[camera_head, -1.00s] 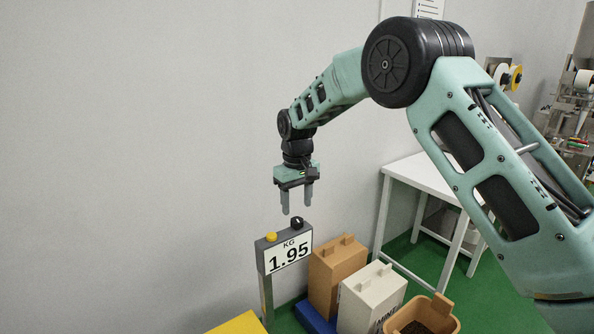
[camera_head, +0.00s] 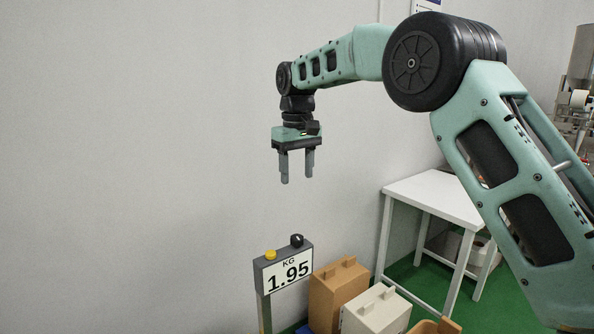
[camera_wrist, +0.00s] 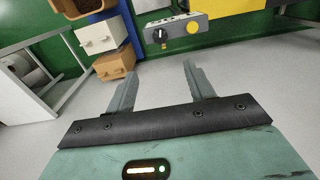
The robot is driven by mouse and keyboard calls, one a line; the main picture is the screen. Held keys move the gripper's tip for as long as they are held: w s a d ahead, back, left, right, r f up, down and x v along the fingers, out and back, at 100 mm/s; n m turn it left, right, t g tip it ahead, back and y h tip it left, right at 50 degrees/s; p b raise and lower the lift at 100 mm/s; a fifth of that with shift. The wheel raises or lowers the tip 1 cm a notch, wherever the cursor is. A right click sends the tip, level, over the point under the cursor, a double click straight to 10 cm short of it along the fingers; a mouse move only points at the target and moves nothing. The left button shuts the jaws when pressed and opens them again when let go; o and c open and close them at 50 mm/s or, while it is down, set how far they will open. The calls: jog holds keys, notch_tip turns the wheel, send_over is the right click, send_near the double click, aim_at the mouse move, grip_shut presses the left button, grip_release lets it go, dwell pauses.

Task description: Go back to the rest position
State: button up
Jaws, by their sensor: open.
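My gripper (camera_head: 297,167) hangs fingers-down in free air above the scale display (camera_head: 283,268). Its two grey fingers are apart with nothing between them. In the wrist view my gripper (camera_wrist: 158,82) also shows empty, with pale grey surface beyond the fingers. The display reads 1.95 KG and carries a yellow button and a black knob on top. A clear gap lies between the fingertips and the display.
A tan box (camera_head: 337,292) and a white box (camera_head: 376,312) stand right of the display. A tan bin (camera_head: 428,326) is partly cut off at the bottom edge. A white table (camera_head: 440,198) stands behind them near the grey wall. The air left of my gripper is clear.

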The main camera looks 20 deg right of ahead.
jog(key=s+a+f+n+b, duration=0.15)
jog(key=s+a, duration=0.25)
jog(key=s, duration=0.4)
jog(key=s+a+f+y+b, duration=0.1)
jog(key=s+a+f, duration=0.2)
jog(key=s, duration=0.4)
jog(key=s+a+f+n+b, duration=0.1)
jog(key=s+a+f, duration=0.25)
jog(key=s, duration=0.45)
jog(key=s+d+f+n+b, duration=0.1)
jog(key=s+f, duration=0.3)
jog(key=s, duration=0.5)
jog(key=s+d+f+b, duration=0.1)
jog(key=s+d+f, duration=0.2)
jog(key=s, duration=0.7)
jog(key=shift+s+f+n, duration=0.25)
jog(key=shift+f+n, duration=0.1)
jog(key=shift+f, duration=0.15)
jog(key=shift+w, duration=0.1)
